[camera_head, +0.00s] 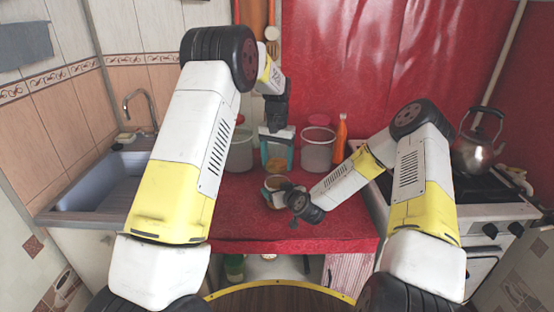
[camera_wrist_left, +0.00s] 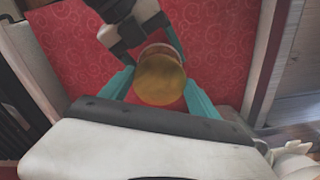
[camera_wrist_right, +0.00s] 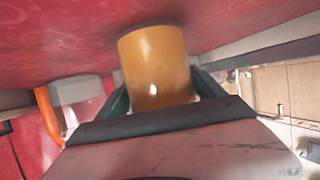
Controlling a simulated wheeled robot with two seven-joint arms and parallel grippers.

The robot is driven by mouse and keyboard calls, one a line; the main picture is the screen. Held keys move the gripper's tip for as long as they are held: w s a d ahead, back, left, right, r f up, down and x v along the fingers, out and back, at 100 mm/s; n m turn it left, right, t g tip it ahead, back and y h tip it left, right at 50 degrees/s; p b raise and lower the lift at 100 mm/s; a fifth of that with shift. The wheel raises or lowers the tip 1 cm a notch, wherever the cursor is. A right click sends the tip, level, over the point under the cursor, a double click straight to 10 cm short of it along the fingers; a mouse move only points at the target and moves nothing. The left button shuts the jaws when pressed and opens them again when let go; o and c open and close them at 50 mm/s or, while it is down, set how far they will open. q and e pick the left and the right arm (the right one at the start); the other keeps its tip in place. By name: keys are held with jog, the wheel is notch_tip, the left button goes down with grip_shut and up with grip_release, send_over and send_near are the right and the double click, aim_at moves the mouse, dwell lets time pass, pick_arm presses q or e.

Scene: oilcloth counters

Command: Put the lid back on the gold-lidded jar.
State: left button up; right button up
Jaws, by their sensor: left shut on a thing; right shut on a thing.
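The gold lid (camera_head: 277,163) is between the teal fingers of my left gripper (camera_head: 277,168), which is shut on it. It shows in the left wrist view as a round gold disc (camera_wrist_left: 160,82). The jar (camera_head: 278,184) is amber and stands below the lid, near the counter's front. My right gripper (camera_head: 283,198) is shut on the jar from the side. The right wrist view shows the jar's amber side (camera_wrist_right: 157,70) between the fingers. The lid is above the jar and looks apart from it. In the left wrist view the lid hides most of the jar.
Two clear canisters, one at left (camera_head: 240,150) and one at right (camera_head: 318,150), stand behind on the red oilcloth (camera_head: 240,215). An orange bottle (camera_head: 340,140) is beside the right one. A sink (camera_head: 100,185) is at left; a stove with a kettle (camera_head: 475,150) is at right.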

pick_arm(q)
jog(key=shift+f, duration=0.6)
jog(key=shift+f, duration=0.5)
jog(key=shift+f, duration=0.1)
pick_arm(e)
grip_shut()
pick_arm(q)
jog(key=m, duration=0.5)
jog(key=shift+a, duration=0.15)
jog(key=m, duration=0.7)
jog(key=shift+w+m, duration=0.2)
jog(key=shift+m, duration=0.1)
jog(key=m, duration=0.7)
jog(key=shift+w, duration=0.15)
jog(key=m, duration=0.5)
jog(key=shift+w, duration=0.1)
jog(key=m, duration=0.3)
jog(key=shift+d+m, duration=0.2)
jog(key=shift+m, duration=0.1)
jog(key=o, duration=1.4)
